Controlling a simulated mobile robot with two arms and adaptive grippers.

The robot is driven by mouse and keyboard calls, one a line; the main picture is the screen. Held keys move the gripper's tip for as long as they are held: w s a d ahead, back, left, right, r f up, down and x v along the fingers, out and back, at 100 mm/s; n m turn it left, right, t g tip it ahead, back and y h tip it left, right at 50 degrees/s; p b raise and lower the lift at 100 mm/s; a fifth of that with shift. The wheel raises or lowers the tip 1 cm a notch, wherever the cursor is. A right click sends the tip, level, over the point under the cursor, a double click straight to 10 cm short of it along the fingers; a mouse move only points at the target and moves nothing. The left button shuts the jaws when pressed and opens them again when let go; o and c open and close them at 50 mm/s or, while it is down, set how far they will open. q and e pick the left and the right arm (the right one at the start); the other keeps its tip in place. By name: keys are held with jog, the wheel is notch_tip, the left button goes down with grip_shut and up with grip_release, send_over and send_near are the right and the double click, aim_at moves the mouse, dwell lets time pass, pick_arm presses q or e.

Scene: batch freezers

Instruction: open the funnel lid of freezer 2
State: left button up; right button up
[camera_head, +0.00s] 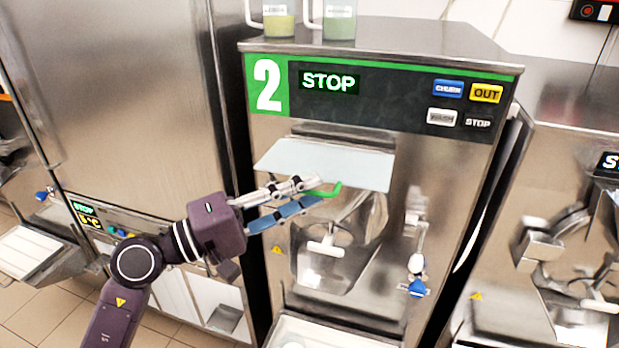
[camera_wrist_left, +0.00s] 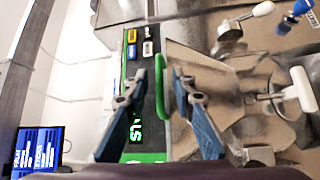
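Freezer 2 (camera_head: 385,140) stands ahead, with a white 2 on green and a STOP display. Its pale funnel lid (camera_head: 335,165) is a flat plate on the front, below the panel, and looks lowered over the funnel. A green handle (camera_head: 334,190) sits at the lid's lower edge. My left gripper (camera_head: 318,190) is at this handle, fingers apart. In the left wrist view the green handle (camera_wrist_left: 161,88) lies between the fingertips of the left gripper (camera_wrist_left: 169,74); a firm grip on it does not show. My right gripper is out of view.
Two jugs (camera_head: 339,20) with green contents stand on top of freezer 2. A spout with a white handle (camera_head: 327,246) and a blue-knobbed tap (camera_head: 417,288) are below the lid. Another freezer (camera_head: 575,230) is at the right, a steel cabinet (camera_head: 120,100) at the left.

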pick_arm(q)
jog(key=shift+w+d, duration=0.2)
jog(key=shift+d, duration=0.25)
grip_shut()
